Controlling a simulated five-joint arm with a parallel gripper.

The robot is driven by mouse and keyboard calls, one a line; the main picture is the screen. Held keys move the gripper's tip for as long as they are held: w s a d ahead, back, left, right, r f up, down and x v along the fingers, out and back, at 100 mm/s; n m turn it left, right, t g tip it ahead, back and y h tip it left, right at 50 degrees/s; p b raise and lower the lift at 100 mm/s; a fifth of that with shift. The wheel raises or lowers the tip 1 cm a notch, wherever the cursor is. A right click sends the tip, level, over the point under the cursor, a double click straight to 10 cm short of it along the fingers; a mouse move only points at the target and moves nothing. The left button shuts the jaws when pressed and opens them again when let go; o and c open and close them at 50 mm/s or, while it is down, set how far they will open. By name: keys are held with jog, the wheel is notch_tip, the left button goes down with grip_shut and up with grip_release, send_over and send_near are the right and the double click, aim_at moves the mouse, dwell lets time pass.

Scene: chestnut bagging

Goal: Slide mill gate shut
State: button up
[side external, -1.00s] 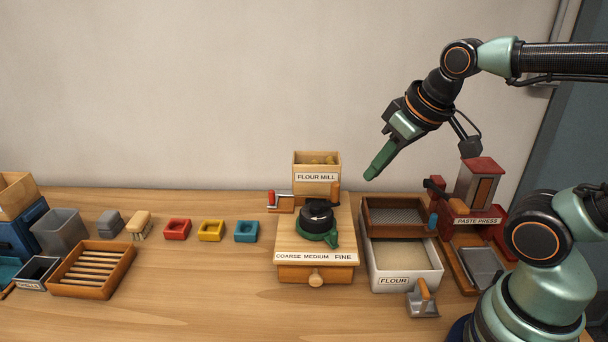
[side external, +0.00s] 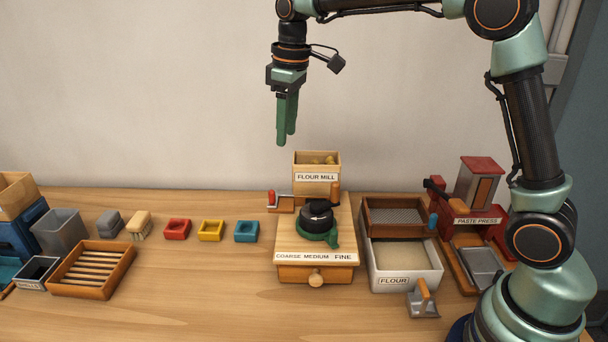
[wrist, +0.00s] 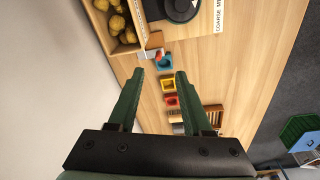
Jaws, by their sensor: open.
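The flour mill (side external: 290,250) stands in the middle of the table, with a wooden hopper (side external: 329,188) at its back. The mill gate, a small plate with a red knob (side external: 271,197), sticks out to the left of the hopper in the side external view. In the wrist view, the gate's pale end (wrist: 155,40) shows small beyond my fingertips, beside the hopper. My gripper (side external: 286,142) points down, open and empty, in the air above and slightly left of the hopper. Its two green fingers are apart in the wrist view (wrist: 160,76).
A black crank dial (side external: 318,216) sits on the mill top. Red (side external: 177,230), yellow (side external: 211,231) and blue (side external: 246,232) small trays stand to the left. The flour box (side external: 394,283) and paste press (side external: 476,190) are to the right.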

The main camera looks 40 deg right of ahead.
jog(key=n+g, duration=0.1)
jog(key=n, duration=0.1)
send_over(271, 191)
notch_tip(271, 191, down, 4)
jog(key=f, duration=0.1)
notch_tip(271, 191, down, 12)
jog(key=shift+r, duration=0.25)
grip_shut()
dwell(1.3)
